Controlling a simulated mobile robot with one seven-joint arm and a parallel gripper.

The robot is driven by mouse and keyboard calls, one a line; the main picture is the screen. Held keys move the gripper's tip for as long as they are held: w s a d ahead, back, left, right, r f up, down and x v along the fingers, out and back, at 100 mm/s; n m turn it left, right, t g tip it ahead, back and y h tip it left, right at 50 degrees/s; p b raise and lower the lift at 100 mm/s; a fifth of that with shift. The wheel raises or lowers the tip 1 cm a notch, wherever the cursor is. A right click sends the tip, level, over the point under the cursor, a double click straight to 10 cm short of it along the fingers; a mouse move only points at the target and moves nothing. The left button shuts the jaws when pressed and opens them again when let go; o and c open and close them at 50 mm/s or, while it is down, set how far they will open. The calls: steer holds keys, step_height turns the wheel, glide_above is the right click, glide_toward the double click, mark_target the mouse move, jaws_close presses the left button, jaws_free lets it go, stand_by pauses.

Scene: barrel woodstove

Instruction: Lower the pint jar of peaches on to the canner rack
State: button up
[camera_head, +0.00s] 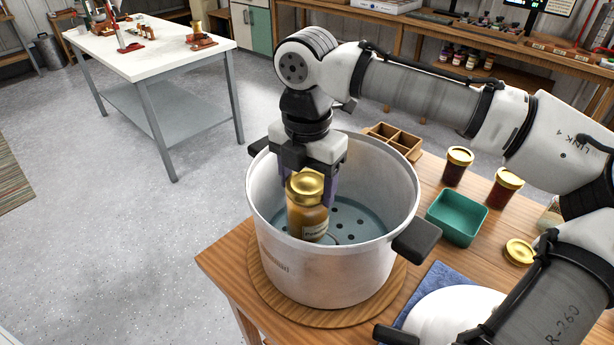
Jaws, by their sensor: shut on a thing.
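The pint jar of peaches (305,218) has a gold lid and orange-brown contents with a pale label. It is upright inside the large white canner pot (330,273), towards its front left. My gripper (313,188) points down into the pot and is shut on the jar near its lid. The perforated grey-blue canner rack (352,215) shows at the bottom of the pot.
The pot stands on a round wooden board (372,314) with dark handles sticking out. To its right are a green tray (456,218), dark jars (503,187), a loose gold lid (519,252) and a blue cloth (440,283). A divided wooden box (394,141) stands behind.

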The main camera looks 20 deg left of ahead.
steer(key=shift+f+b, duration=1.6)
steer(key=shift+f, duration=2.5)
steer(key=shift+f+b, duration=0.35)
steer(key=shift+f, duration=0.6)
steer(key=o, duration=1.7)
steer(key=shift+o, duration=0.2)
step_height(320, 180, up, 14)
steer(key=p, duration=1.3)
steer(key=shift+r, duration=1)
steer(key=shift+r, duration=0.1)
step_height(320, 180, up, 14)
steer(key=b, duration=0.1)
